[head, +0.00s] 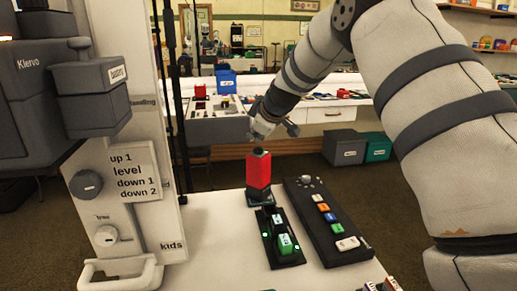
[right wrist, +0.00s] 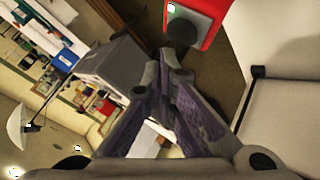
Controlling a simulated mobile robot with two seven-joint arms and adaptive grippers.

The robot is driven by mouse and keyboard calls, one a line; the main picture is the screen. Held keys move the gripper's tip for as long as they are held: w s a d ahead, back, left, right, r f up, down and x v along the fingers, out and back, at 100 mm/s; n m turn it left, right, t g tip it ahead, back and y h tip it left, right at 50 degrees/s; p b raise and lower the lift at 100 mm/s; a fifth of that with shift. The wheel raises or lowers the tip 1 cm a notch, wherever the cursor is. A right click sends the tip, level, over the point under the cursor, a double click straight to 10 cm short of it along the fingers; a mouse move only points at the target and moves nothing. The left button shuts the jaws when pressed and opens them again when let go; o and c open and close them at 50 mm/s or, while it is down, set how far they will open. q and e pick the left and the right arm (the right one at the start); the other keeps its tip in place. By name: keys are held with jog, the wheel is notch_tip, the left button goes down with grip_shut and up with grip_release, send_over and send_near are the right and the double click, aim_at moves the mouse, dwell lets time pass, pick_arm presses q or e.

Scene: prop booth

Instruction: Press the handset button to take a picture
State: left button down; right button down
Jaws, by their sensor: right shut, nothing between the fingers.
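The red handset (head: 258,172) stands upright in a dark base on the white tabletop. Its round black button (head: 258,150) is on top. In the right wrist view the handset (right wrist: 204,22) shows at the top, with a small green light and the dark button (right wrist: 182,33). My right gripper (head: 258,138) is just above the handset, pointing down, with its fingers together and empty. In the right wrist view its fingertips (right wrist: 172,66) are close to the button; I cannot tell whether they touch it. My left gripper is not in view.
A black panel with coloured keys (head: 325,218) lies right of the handset, and a black unit with green switches (head: 282,240) lies in front. A white post with dials (head: 140,200) and a grey Klervo device (head: 38,85) stand at left.

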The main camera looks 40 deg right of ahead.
aim_at(256, 149)
jog(key=shift+r, duration=2.5)
